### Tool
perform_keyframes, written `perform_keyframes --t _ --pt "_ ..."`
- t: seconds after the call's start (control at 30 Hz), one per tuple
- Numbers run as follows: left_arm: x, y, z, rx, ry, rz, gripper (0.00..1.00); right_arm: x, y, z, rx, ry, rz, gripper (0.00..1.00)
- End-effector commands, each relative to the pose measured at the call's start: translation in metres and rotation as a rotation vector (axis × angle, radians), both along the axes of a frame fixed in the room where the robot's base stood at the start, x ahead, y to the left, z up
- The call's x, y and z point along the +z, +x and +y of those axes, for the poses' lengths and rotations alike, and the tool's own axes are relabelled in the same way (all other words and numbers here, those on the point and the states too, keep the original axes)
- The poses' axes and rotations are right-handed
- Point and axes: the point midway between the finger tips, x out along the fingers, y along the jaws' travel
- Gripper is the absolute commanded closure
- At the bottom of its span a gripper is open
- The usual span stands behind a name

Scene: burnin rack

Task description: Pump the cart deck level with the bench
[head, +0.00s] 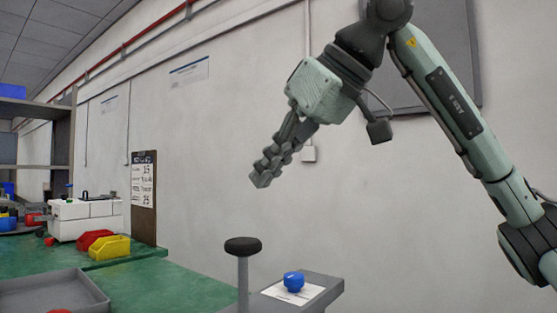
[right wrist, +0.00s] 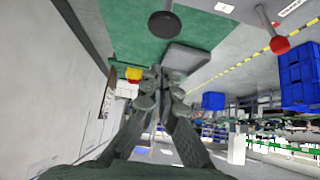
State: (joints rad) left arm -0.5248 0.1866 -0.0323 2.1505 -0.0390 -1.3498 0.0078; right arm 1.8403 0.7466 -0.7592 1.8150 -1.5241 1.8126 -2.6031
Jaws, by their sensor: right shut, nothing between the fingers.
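The green bench top (head: 172,284) fills the lower left of the head view and also shows in the right wrist view (right wrist: 120,22). A black round knob on a grey post (head: 243,278) stands at its right end. A red knob (right wrist: 279,45) on a grey stem shows at the upper right of the right wrist view; I cannot tell whether it is a pump handle. No cart deck can be made out for certain. My right gripper (head: 260,178) is shut and empty, in the air above the bench end and clear of the knobs. My left gripper is not in view.
A grey tray (head: 88,280), red bin (head: 94,239) and yellow bin (head: 109,249) are on the bench. A grey ledge (head: 327,287) holds a paper and a blue knob (head: 293,281). Blue crates (right wrist: 297,80) stand at the right wrist view's right. The wall is behind my right arm.

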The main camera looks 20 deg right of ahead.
Motion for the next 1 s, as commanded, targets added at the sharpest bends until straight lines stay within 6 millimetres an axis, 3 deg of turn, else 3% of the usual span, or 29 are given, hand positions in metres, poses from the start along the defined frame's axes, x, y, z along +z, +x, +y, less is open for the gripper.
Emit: perform_keyframes --t 0.23,0.4,1.0 --pt "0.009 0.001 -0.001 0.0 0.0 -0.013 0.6 -0.04 0.031 0.021 0.001 -0.002 0.003 1.0" --pt "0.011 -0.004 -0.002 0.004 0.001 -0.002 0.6 -0.065 0.029 0.018 -0.001 -0.001 0.002 1.0" --pt "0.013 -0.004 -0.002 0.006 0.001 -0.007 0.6 -0.08 0.029 0.018 0.0 -0.001 0.001 1.0"
